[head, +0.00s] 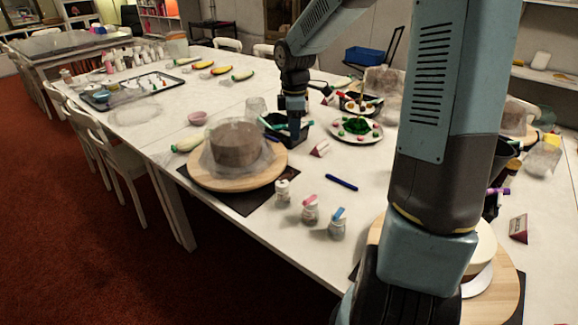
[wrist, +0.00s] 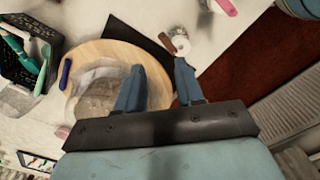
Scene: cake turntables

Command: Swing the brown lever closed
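The brown lever (wrist: 168,43) sticks out from the top of a small white-topped jar (wrist: 182,41) in the wrist view, pointing away from it to the left. In the head view that jar (head: 283,194) seems to be the leftmost of three at the table's front edge; its lever is too small to make out. My gripper (wrist: 159,66) is open, its two blue fingers apart with nothing held. The right fingertip is just below the jar in the picture; I cannot tell whether it touches. In the head view my gripper hangs beyond the cake, its fingers unclear.
A brown cake under a clear cover stands on a round wooden turntable (head: 200,182) beside the jars. Jars with a pink lever (head: 310,202) and a blue lever (head: 338,213) stand to the right. A blue pen (head: 342,183) and a black basket (wrist: 22,68) are close by.

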